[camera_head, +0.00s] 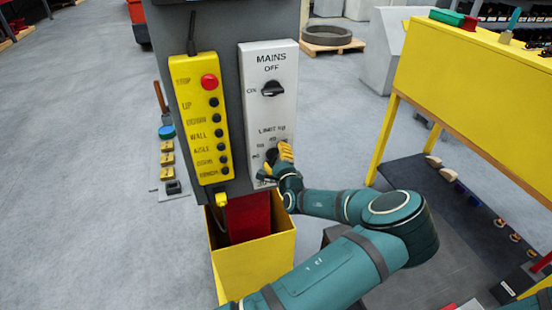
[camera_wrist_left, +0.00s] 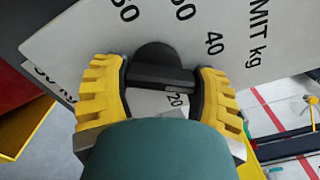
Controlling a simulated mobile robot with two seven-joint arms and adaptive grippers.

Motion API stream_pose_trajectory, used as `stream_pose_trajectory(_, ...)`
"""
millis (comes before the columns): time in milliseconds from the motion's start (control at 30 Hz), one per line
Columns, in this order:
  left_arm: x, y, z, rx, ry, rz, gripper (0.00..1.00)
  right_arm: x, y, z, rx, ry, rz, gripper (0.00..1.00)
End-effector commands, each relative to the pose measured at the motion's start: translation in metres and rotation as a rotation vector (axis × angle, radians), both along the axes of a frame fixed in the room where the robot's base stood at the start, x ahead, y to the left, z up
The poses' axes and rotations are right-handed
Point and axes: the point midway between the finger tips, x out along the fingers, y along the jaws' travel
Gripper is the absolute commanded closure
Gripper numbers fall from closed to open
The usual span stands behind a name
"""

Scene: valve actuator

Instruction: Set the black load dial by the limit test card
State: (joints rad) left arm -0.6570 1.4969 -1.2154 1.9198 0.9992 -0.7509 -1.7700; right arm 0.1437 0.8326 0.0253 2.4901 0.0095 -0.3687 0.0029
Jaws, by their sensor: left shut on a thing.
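The black load dial (camera_head: 271,154) is on the lower part of the white panel (camera_head: 270,95), under the "LIMIT kg" label. My left gripper (camera_head: 278,160) is at the dial, shut on it. In the left wrist view the dial (camera_wrist_left: 157,55) has a raised bar (camera_wrist_left: 160,78) between the two yellow fingers (camera_wrist_left: 163,92). Numbers 50, 40 and 20 show around it; others are partly hidden. I cannot tell which number the dial points to. I cannot make out the limit test card. My right gripper is not in view.
The MAINS switch (camera_head: 272,88) sits higher on the panel. A yellow push-button box (camera_head: 201,120) with a red stop button hangs to its left. A yellow bin (camera_head: 255,268) is below. A yellow bench (camera_head: 465,95) stands at the right. Open floor lies at the left.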

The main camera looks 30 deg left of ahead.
Motion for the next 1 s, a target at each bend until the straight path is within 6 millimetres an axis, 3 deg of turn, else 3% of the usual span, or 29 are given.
stream_pose_trajectory(400,-0.0009,-0.0006,-0.0038,0.121,0.15,0.001,0.73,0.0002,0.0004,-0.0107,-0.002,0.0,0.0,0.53)
stream_pose_trajectory(967,-0.0007,-0.0006,-0.0034,0.137,0.17,0.0,0.73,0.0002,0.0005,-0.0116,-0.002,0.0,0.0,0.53)
stream_pose_trajectory(1000,-0.0007,-0.0006,-0.0034,0.137,0.17,0.0,0.24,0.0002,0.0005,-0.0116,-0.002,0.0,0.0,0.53)
